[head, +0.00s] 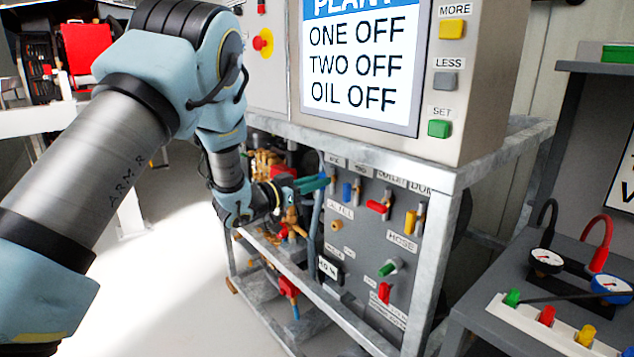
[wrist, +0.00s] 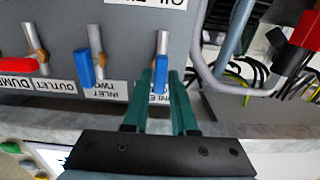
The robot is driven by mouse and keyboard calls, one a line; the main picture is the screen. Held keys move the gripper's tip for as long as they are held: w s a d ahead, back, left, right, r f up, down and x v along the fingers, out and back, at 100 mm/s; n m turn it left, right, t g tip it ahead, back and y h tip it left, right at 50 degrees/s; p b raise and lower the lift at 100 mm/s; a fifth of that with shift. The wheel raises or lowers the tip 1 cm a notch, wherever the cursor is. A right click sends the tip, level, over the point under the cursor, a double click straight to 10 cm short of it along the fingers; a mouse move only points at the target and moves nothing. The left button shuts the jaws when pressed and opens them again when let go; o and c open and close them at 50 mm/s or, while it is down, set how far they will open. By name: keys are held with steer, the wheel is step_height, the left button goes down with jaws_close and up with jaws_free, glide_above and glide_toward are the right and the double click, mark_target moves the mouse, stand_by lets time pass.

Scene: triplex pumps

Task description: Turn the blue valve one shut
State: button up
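The blue valve one handle (wrist: 161,68) shows in the wrist view on its short metal pipe, roughly in line with it. The tips of my gripper (wrist: 161,78) lie on either side of this handle. I cannot tell whether the teal fingers touch it or leave a small gap. The label by valve one is mostly covered by the fingers.
The blue inlet two handle (wrist: 86,69) is close beside, also in the head view (head: 347,192). The red outlet handle (head: 377,207) and yellow handle (head: 410,222) are further right. The metal frame rail (head: 360,155) runs just above the valves. The screen (head: 361,65) reads ONE OFF.

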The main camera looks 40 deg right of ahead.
jaws_close()
steer(key=shift+f+m+b, duration=0.1)
steer(key=shift+m+b, duration=0.2)
steer(key=shift+b, duration=0.1)
steer(key=m+b, duration=0.5)
steer(key=b, duration=0.3)
steer(key=m+b, duration=0.6)
steer(key=b, duration=0.1)
steer(key=m+b, duration=0.6)
steer(key=b, duration=0.2)
steer(key=shift+s+f+b, duration=0.2)
steer(key=shift+f+b, duration=0.05)
steer(key=shift+b, duration=0.05)
steer(key=shift+m, duration=0.3)
steer(key=shift+o, duration=2.1)
jaws_free()
steer(key=shift+r, duration=0.1)
